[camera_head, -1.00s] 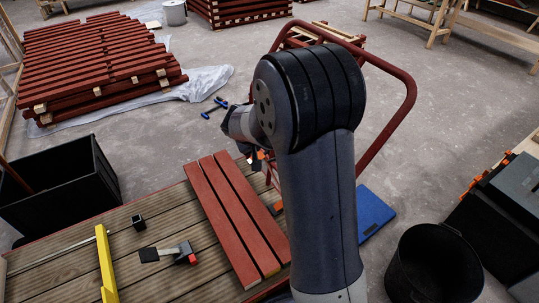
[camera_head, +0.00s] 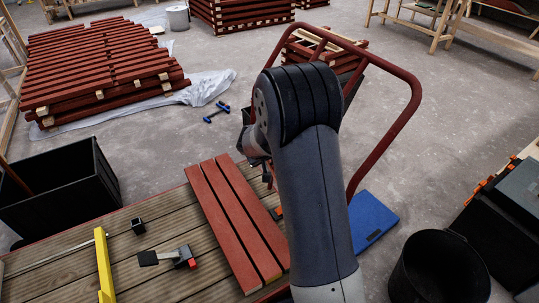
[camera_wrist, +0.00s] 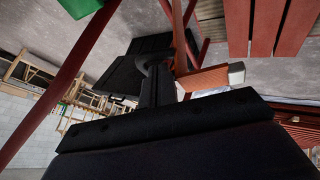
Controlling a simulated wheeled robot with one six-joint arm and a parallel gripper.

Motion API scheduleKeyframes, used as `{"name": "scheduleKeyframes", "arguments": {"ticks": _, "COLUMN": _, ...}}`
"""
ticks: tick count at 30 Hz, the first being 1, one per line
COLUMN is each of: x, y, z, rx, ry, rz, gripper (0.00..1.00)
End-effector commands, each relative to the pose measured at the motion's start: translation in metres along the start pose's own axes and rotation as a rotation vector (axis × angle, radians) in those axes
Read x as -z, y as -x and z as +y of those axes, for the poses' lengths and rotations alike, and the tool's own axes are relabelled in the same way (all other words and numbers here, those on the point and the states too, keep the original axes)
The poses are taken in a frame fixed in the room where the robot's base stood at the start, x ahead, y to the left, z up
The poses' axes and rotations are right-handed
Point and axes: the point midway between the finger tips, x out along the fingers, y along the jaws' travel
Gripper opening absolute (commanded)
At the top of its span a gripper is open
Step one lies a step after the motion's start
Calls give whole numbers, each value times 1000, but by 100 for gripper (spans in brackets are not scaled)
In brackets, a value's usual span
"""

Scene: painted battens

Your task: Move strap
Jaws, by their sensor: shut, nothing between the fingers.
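No strap shows clearly. A small orange piece (camera_head: 278,211) lies at the right edge of the battens, partly hidden by my arm; I cannot tell whether it is the strap. Three red battens (camera_head: 236,222) lie side by side on the slatted trolley deck (camera_head: 80,268); they also show upside down in the wrist view (camera_wrist: 268,25). My gripper (camera_head: 268,174) is near their far end by the trolley's red handle, mostly hidden behind my arm. It is shut and empty. In the wrist view its dark fingers (camera_wrist: 158,68) are beside a reddish-brown piece with a pale end (camera_wrist: 207,78).
A yellow bar (camera_head: 104,265), a black block (camera_head: 138,225) and a dark tool with a red end (camera_head: 168,256) lie on the deck. The red handle (camera_head: 404,120) rises behind my arm. A black crate (camera_head: 60,190) stands left, a black bucket (camera_head: 440,270) right.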

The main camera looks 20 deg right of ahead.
Motion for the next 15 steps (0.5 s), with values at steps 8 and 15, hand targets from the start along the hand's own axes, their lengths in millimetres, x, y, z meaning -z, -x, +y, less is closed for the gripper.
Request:
{"name": "scheduleKeyframes", "arguments": {"ticks": 8, "x": 0, "y": -1, "z": 0, "rx": 0, "ry": -1, "rz": 0, "gripper": 0}}
{"name": "scheduleKeyframes", "arguments": {"ticks": 15, "x": 2, "y": -2, "z": 12, "rx": 24, "ry": -11, "rz": -12, "gripper": 0}}
